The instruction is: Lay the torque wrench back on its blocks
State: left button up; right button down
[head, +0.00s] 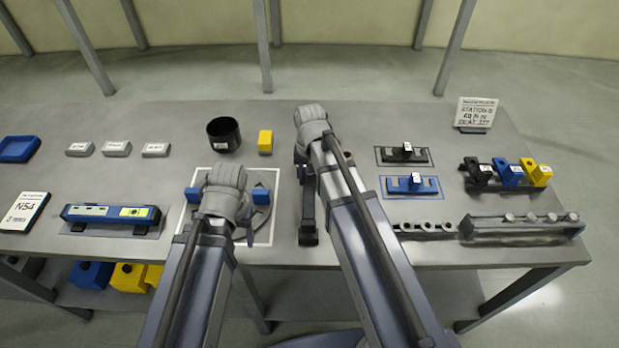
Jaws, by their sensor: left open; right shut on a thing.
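A long dark bar that looks like the torque wrench (308,205) shows beside my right forearm, running front to back. A small dark block (308,238) is at its near end; I cannot tell whether the bar rests on it. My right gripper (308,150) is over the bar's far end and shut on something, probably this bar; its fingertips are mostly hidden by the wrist. My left gripper (225,205) is open above the white-outlined square (265,240), with blue pieces (261,195) on either side. What lies under its hand is hidden.
A black cup (224,134) and yellow block (265,141) stand behind the grippers. A blue instrument (112,214) lies at left. Blue (411,184) and black (403,153) fixtures, coloured blocks (511,174) and a grey rack (520,229) occupy the right. The back table is mostly clear.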

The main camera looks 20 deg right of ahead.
pick_arm(q)
jog(key=shift+f+b, duration=0.65)
jog(key=shift+b, duration=0.05)
pick_arm(e)
jog(key=shift+f, duration=0.7)
dwell(0.4)
jog(key=shift+c, duration=1.8)
grip_release()
pick_arm(q)
jog(key=shift+r, duration=0.1)
pick_arm(e)
jog(key=shift+r, duration=0.15)
notch_tip(320, 180, up, 7)
jog(key=p, duration=0.7)
pick_arm(q)
notch_tip(320, 180, up, 7)
